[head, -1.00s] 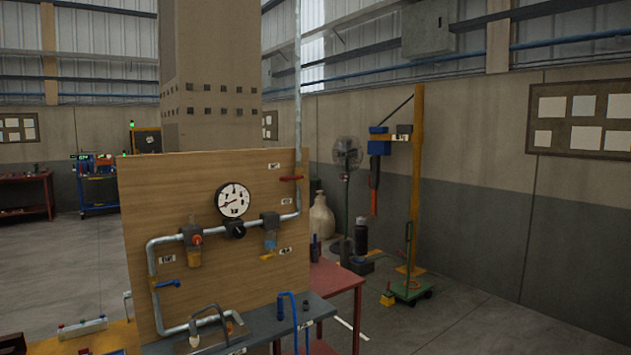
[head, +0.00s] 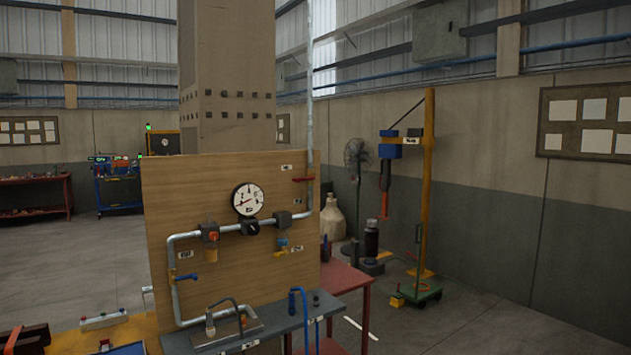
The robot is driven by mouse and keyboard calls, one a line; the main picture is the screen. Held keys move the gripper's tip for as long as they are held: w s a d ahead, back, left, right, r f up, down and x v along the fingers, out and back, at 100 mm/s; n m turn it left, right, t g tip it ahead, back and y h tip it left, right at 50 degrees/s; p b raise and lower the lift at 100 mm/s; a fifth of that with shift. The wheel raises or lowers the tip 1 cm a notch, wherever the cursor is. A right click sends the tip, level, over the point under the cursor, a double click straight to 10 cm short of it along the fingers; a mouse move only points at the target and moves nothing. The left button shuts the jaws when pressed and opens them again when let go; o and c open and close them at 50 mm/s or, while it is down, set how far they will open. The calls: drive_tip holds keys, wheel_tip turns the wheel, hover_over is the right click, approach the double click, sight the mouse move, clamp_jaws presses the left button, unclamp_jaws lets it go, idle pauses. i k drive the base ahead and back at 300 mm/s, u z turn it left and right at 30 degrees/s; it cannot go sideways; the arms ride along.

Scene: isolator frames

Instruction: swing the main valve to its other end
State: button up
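A wooden panel (head: 225,245) carries grey piping with several valves. A red lever (head: 303,179) lies level across the upright pipe at upper right. A blue lever (head: 187,277) sticks out to the right, roughly level, from the pipe at lower left. A small yellow handle (head: 282,252) is below the right-hand unit. The labels are too small to read, so I cannot tell which one is the main valve. A round white gauge (head: 247,199) sits at the panel's middle. My gripper is not in view.
A grey bench top (head: 285,322) with a blue hooked pipe (head: 304,305) runs below the panel. A red table (head: 345,282) stands behind it at right. Open floor lies at far left and right.

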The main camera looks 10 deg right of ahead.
sight(296, 179)
drive_tip(key=u, duration=0.1)
drive_tip(key=i, duration=0.95)
drive_tip(key=z, duration=0.1)
drive_tip(key=k, duration=1.3)
drive_tip(key=u, duration=0.35)
drive_tip(key=i, duration=0.7)
drive_tip(key=u, duration=0.25)
